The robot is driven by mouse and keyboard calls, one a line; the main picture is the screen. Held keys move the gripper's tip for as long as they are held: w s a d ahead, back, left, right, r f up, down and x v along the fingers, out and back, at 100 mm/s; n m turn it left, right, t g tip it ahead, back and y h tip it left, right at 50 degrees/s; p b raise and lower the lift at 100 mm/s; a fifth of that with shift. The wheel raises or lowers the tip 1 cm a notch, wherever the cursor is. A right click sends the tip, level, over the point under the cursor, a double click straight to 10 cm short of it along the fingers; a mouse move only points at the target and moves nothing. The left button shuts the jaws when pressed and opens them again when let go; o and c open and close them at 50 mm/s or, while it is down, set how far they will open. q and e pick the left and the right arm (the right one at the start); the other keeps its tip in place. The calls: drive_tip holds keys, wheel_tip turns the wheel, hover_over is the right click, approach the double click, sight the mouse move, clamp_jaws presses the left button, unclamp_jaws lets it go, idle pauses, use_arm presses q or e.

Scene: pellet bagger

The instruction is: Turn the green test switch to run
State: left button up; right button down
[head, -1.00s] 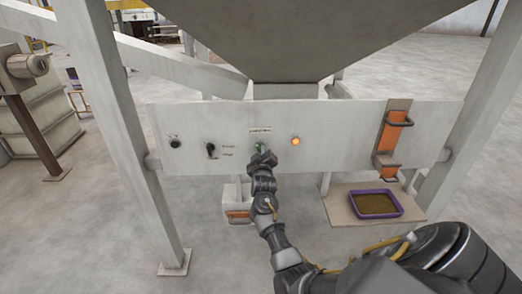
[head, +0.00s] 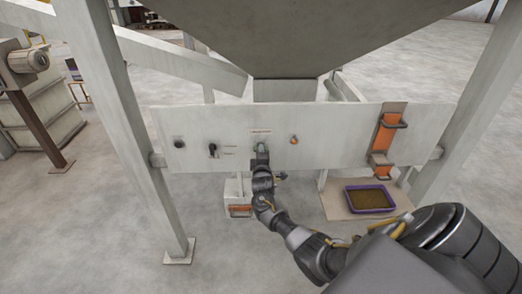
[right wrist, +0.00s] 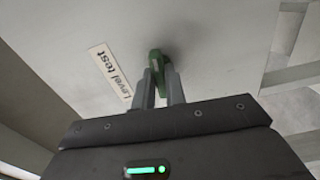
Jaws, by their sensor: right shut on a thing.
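The green test switch (right wrist: 156,66) shows between my right gripper's fingers (right wrist: 158,86) in the right wrist view. A label reading "Level test" (right wrist: 110,73) sits beside it on the panel. My right gripper (head: 261,150) is shut on the switch at the middle of the pale panel (head: 345,139) in the head view. There the gripper mostly hides the switch. My left gripper is out of view.
An orange lamp (head: 294,140) sits right of the switch and a black selector (head: 213,150) left of it. An orange slide with handles (head: 386,132) is at the panel's right. A purple tray of pellets (head: 369,199) stands below it.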

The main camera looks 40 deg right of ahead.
drive_tip(key=shift+n, duration=0.5)
drive_tip(key=c, duration=1.4)
unclamp_jaws()
drive_tip(key=shift+c, duration=0.2)
drive_tip(key=v, duration=1)
drive_tip(key=shift+s+a, duration=0.3)
